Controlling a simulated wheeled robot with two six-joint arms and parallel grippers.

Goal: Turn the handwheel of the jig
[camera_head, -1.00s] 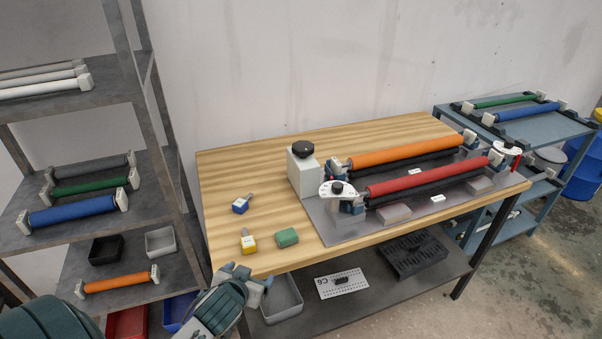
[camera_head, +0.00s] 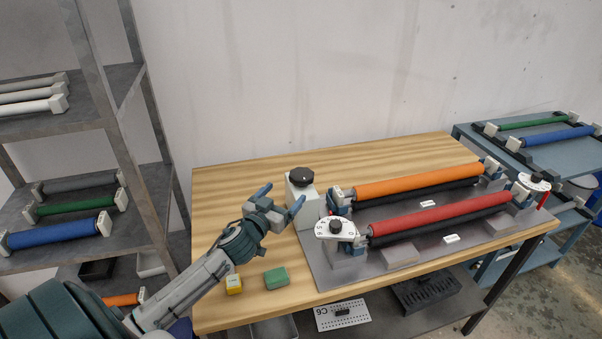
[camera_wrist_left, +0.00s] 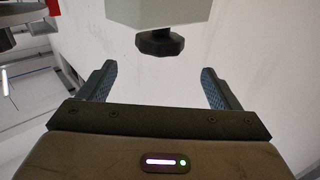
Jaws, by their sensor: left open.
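A black handwheel (camera_head: 301,176) sits on top of a white block (camera_head: 299,203) at the left end of the jig (camera_head: 322,271). My left gripper (camera_head: 281,198) is open and empty above the table, just left of the block and apart from the wheel. In the left wrist view the handwheel (camera_wrist_left: 160,43) and block (camera_wrist_left: 157,11) appear upside down, beyond the open fingers and roughly centred between them. My right gripper is in neither current view.
The jig carries an orange roller (camera_head: 405,181) and a red roller (camera_head: 440,217), with white dial plates (camera_head: 318,232) at the ends. Shelves (camera_head: 75,220) stand left.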

